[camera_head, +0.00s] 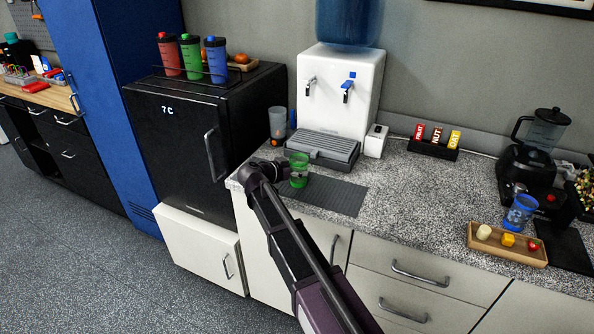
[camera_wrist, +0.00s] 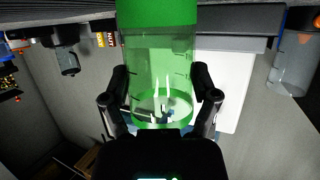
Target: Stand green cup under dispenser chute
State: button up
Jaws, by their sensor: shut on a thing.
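The clear green cup (camera_head: 299,171) is upright at the counter's left end, over the dark mat's back left part. I cannot tell whether it touches the mat. My gripper (camera_head: 284,169) is shut around its side from the left. In the wrist view, which looks upside down, the cup (camera_wrist: 160,60) fills the middle between both fingers of my gripper (camera_wrist: 160,88). The white water dispenser (camera_head: 362,75) stands behind the cup, with a dark tap (camera_head: 310,85) and a blue tap (camera_head: 347,90) above its grey drip tray (camera_head: 333,147). No separate chute is clear to me.
The dark mat (camera_head: 338,197) has free room right of the cup. A grey cup (camera_head: 277,121) stands left of the dispenser, a small white box (camera_head: 376,141) right of it. Further right are a snack-bar rack (camera_head: 433,149), a blender (camera_head: 535,140) and a wooden tray (camera_head: 510,253).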

jog(key=shift+r+p, duration=1.3)
jog(key=shift+r, duration=0.1)
jog(key=s+d+r+p, duration=0.1)
jog(key=s+d, duration=0.1)
jog(key=s, duration=0.5)
jog(key=s+d+r+p, duration=0.1)
jog(key=s+d, duration=0.1)
jog(key=s, duration=0.6)
jog(key=shift+s+d, duration=0.15)
jog(key=shift+d, duration=0.2)
notch_tip(320, 180, up, 4)
jog(key=p, duration=0.4)
jog(key=shift+r, duration=0.25)
jog(key=shift+d, duration=0.35)
